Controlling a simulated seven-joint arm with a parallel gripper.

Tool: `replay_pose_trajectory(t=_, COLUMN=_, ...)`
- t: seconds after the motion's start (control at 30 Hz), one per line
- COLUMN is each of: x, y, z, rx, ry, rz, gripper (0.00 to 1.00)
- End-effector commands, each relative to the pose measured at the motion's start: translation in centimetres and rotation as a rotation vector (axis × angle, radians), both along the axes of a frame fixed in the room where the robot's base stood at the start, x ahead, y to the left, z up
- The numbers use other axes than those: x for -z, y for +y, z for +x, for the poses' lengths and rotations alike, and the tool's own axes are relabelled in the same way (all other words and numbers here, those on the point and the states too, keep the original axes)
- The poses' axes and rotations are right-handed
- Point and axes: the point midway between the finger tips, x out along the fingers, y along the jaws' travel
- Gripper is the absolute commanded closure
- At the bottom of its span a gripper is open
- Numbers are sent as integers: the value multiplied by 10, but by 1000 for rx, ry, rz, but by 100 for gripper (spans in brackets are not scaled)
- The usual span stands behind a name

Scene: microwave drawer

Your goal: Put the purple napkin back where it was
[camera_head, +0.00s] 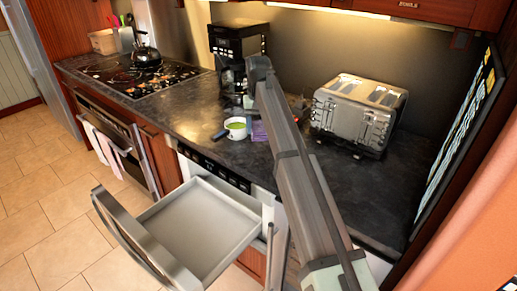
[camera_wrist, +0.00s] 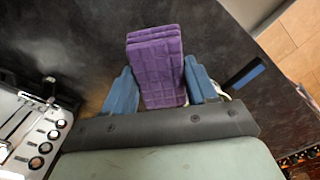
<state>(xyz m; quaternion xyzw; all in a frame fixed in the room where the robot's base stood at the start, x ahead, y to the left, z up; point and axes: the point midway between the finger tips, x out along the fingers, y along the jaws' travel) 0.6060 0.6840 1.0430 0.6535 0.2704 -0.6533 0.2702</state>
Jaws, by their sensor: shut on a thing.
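The purple napkin (camera_wrist: 157,65) is a folded, quilted stack between the two blue fingers of my gripper (camera_wrist: 161,86) in the wrist view. My gripper is shut on it, and the napkin's far end sticks out past the fingertips. In the head view a small part of the napkin (camera_head: 259,131) shows at the dark counter, just right of a white cup with green contents (camera_head: 236,129). My arm hides most of the gripper there. I cannot tell whether the napkin touches the counter.
The microwave drawer (camera_head: 190,215) stands open below the counter (camera_head: 330,180). A silver toaster (camera_head: 358,112) stands to the right and a black coffee machine (camera_head: 236,50) behind the cup. A blue-and-black item (camera_head: 220,134) lies left of the cup. The counter in front of the toaster is clear.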

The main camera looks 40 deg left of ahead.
Motion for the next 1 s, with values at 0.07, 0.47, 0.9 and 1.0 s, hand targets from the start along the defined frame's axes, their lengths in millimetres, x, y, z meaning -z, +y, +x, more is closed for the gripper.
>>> replay_pose_trajectory(t=0.07, x=14, y=-1, z=-1, rx=0, ry=2, rz=-2, gripper=92)
replay_pose_trajectory(t=0.47, x=57, y=-1, z=0, rx=-1, ry=1, rz=-1, gripper=92)
replay_pose_trajectory(t=0.9, x=82, y=0, z=0, rx=-1, ry=0, rz=0, gripper=92)
replay_pose_trajectory(t=1.0, x=83, y=0, z=0, rx=-1, ry=0, rz=0, gripper=92)
